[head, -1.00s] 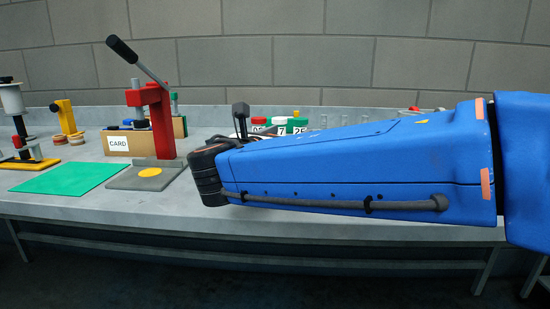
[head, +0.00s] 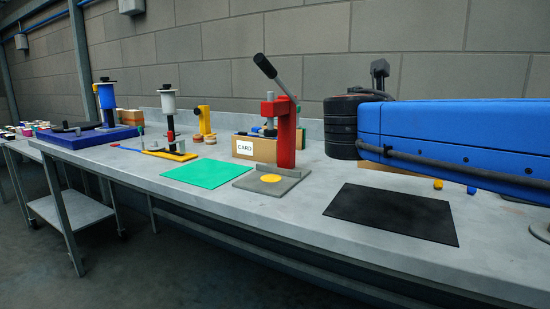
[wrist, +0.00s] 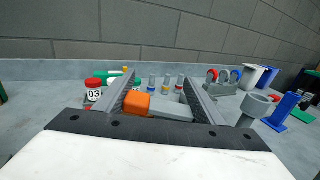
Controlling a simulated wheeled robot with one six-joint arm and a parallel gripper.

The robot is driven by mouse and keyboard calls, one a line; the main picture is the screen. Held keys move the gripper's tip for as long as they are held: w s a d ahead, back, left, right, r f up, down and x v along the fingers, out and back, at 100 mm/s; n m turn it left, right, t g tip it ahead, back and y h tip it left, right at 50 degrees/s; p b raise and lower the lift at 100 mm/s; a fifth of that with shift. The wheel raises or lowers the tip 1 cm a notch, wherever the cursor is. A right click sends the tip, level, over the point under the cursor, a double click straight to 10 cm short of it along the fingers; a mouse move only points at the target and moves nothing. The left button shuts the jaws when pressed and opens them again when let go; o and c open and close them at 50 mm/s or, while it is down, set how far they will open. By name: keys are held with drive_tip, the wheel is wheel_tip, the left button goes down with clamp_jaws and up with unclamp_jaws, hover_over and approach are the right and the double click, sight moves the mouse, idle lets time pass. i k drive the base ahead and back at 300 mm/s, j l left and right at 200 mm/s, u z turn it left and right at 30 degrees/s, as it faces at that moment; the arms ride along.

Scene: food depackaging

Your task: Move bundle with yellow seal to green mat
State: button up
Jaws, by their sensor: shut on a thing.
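In the wrist view, my gripper (wrist: 160,92) is shut on a pale grey piece with an orange-yellow block at one end (wrist: 137,104), lying crosswise between the fingers. Whether that block is a yellow seal I cannot tell for sure. Behind it stand several grey upright cylinders (wrist: 166,82) with blue, yellow and red bands. In the head view, the green mat (head: 197,174) lies flat and empty on the bench, left of the red press. My fingers are hidden there behind my blue arm, which reaches in from the right, well right of the mat.
The red lever press (head: 285,135) stands between the green mat and a bare black mat (head: 380,212). A CARD box (head: 257,148) and a yellow-based stand (head: 170,153) are behind the mat. A red jar marked 03 (wrist: 94,92) stands left of my fingers.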

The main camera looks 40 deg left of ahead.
sight(208, 171)
drive_tip(key=j+u, duration=0.1)
drive_tip(key=u, duration=0.3)
drive_tip(key=j+u, duration=0.1)
drive_tip(key=u, duration=0.35)
drive_tip(key=i+j+u, duration=0.1)
drive_tip(key=u, duration=0.7)
drive_tip(key=i+u, duration=0.15)
drive_tip(key=u, duration=0.3)
drive_tip(key=i+j, duration=0.2)
drive_tip(key=i+z, duration=0.1)
drive_tip(key=z, duration=0.3)
drive_tip(key=i+j+z, duration=0.1)
drive_tip(key=z, duration=0.25)
drive_tip(key=j+z, duration=0.1)
drive_tip(key=z, duration=0.3)
drive_tip(key=i+j+z, duration=0.15)
drive_tip(key=z, duration=0.2)
